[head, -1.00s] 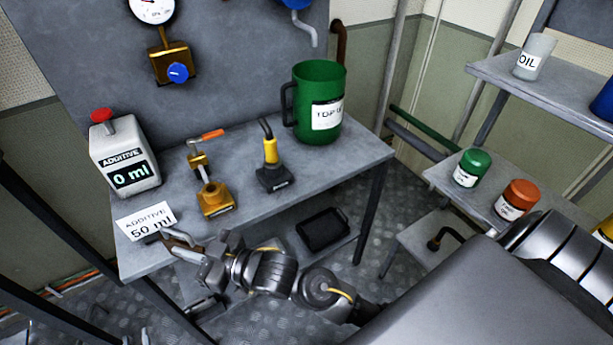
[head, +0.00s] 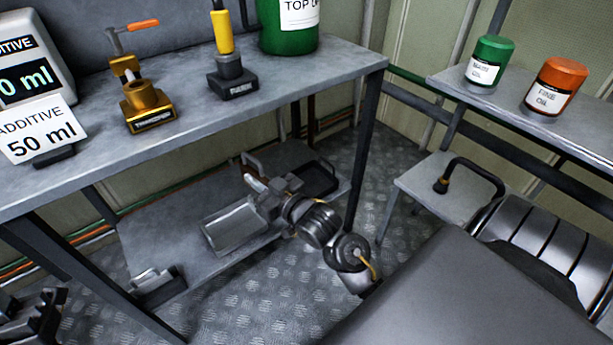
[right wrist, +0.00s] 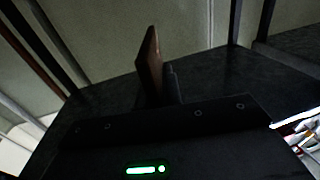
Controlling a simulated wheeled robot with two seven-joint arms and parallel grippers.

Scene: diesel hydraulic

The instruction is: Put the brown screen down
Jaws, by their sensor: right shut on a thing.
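My right gripper (head: 268,192) is below the bench top, over the lower shelf (head: 150,232). It is shut on a thin brown piece, which I take to be the brown screen (right wrist: 151,62). In the right wrist view the screen stands edge-on beside a grey finger, pointing away from the wrist. In the head view only a small pale strip shows at the fingertips, and I cannot tell the screen's full shape there. A dark piece (head: 32,312) at the lower left corner may be my left gripper; its jaws are not clear.
A grey tray (head: 232,228) and a black tray (head: 318,180) lie on the lower shelf near the gripper. A dark block (head: 157,284) sits at its front left. The bench top (head: 190,125) is overhead. A table leg (head: 366,130) stands to the right.

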